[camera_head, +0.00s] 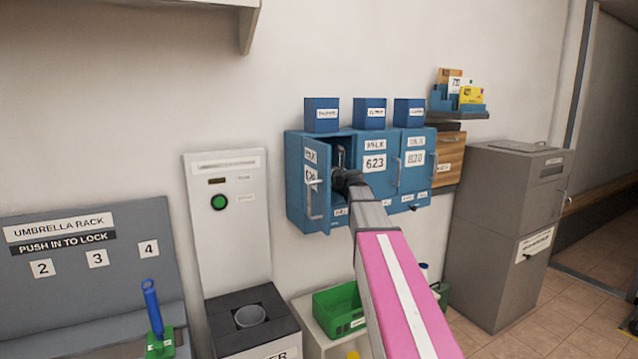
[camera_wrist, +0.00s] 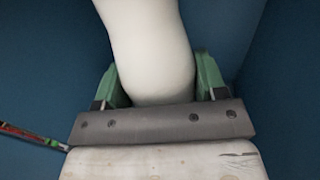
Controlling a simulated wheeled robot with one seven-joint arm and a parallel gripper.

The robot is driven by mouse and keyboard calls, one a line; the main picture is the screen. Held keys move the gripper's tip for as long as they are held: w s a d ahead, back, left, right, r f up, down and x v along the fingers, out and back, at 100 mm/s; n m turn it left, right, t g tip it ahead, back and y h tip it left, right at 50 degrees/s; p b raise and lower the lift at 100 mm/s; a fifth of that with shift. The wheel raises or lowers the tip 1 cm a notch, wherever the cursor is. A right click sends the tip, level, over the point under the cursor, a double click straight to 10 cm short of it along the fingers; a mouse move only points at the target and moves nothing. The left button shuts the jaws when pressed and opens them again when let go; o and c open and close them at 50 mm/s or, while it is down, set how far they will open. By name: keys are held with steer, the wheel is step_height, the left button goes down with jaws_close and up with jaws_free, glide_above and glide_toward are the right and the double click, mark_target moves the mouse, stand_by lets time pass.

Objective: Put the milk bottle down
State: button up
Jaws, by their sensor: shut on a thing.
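My gripper (camera_wrist: 158,80) is shut on a smooth white milk bottle (camera_wrist: 148,45), with a green finger on each side of it in the wrist view. Dark blue walls surround the bottle there. In the head view my arm reaches into the open left compartment of the blue milk box (camera_head: 345,216) on the wall. The compartment's door (camera_head: 316,190) stands open on the left. The bottle is not clearly visible in the head view, and its base is out of sight, so I cannot tell whether it touches the compartment floor.
Small blue boxes (camera_head: 370,113) stand on top. A green crate (camera_head: 336,312) is below, a grey cabinet (camera_head: 500,235) at right, and an umbrella rack (camera_head: 85,260) at left.

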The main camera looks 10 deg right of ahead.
steer(key=shift+w+a, duration=0.3)
steer(key=shift+w, duration=0.2)
steer(key=shift+f, duration=1.75)
steer(key=shift+f, duration=0.15)
steer(key=o, duration=1.3)
steer(key=shift+c, duration=0.2)
steer(key=shift+s, duration=0.15)
steer(key=v, duration=1.2)
